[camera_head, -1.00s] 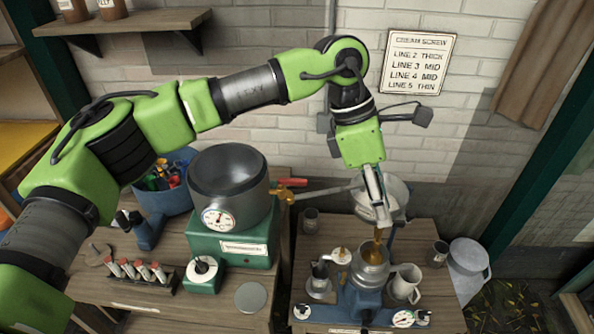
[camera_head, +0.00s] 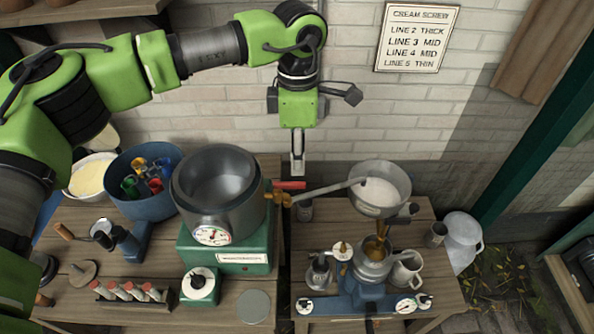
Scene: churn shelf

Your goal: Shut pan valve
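The steel pan (camera_head: 222,190) with a dial sits on a green base (camera_head: 225,250) left of centre. A brass valve (camera_head: 279,198) is on its right side, with a red lever (camera_head: 290,185) lying roughly level and pointing right. A pipe (camera_head: 330,189) runs from the valve to a bowl (camera_head: 381,208) holding white liquid. My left gripper (camera_head: 297,170) points down just above or behind the red lever. Contact cannot be told, and its fingers are seen edge-on, so their opening is unclear. My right gripper is not in view.
A blue separator (camera_head: 365,292) stands under the bowl with a jug (camera_head: 405,268) beside it. A blue tub (camera_head: 148,190) of coloured items and a rack of vials (camera_head: 132,293) are at left. The brick wall is close behind.

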